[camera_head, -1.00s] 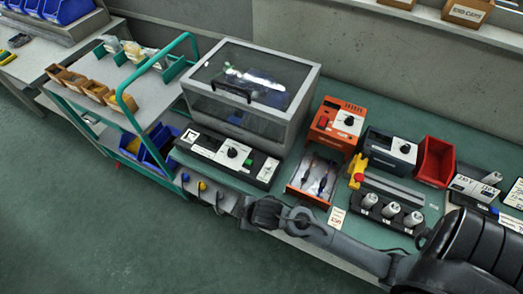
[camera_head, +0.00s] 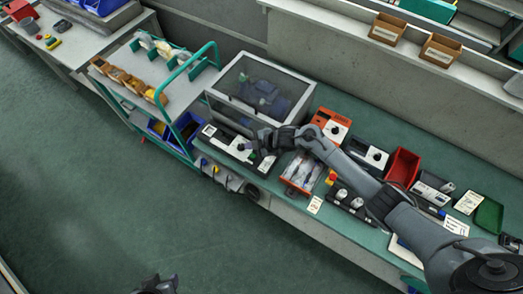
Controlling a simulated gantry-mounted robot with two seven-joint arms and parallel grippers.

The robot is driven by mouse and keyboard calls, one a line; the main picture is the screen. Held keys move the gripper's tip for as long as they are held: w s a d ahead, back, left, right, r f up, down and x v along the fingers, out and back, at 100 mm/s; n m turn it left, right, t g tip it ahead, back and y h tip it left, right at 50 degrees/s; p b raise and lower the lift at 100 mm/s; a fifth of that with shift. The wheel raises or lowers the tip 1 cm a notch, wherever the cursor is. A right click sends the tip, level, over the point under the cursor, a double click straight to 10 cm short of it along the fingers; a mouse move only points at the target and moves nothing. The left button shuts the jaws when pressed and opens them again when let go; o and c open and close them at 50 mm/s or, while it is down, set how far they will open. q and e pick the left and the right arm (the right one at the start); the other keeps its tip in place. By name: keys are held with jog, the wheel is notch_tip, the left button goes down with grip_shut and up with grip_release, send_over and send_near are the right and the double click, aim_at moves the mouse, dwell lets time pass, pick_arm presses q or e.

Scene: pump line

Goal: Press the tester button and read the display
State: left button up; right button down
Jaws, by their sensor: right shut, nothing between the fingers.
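The tester is a grey cabinet (camera_head: 285,77) with a clear window and a dark pump-like shape inside. Its front control panel (camera_head: 222,144) carries a small pale display (camera_head: 209,130) at the left end, too small to read. A dark knob sits near its middle. My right gripper (camera_head: 261,142) is shut and empty over the right half of this panel, coming in from the right. The button is hidden or not distinguishable there; contact cannot be told. A dark piece at the bottom edge looks like my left gripper (camera_head: 158,286), mostly cut off.
Right of the tester stand an orange unit (camera_head: 330,122), a tray with leads (camera_head: 300,174), a dark meter box (camera_head: 368,153) and a red bin (camera_head: 403,167). A green-railed trolley (camera_head: 190,70) stands left. The floor in front is clear.

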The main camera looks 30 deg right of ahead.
jog(key=shift+d+r+p, duration=0.4)
jog(key=shift+d+r, duration=0.4)
jog(key=shift+r, duration=0.1)
jog(key=shift+w+f, duration=0.1)
jog(key=shift+f, duration=0.05)
jog(key=b, duration=0.7)
send_over(255, 156)
notch_tip(255, 156, down, 7)
jog(key=shift+a+f, duration=0.1)
jog(key=shift+f, duration=0.05)
jog(key=shift+f+b, duration=0.3)
jog(key=shift+f, duration=0.35)
dwell(0.5)
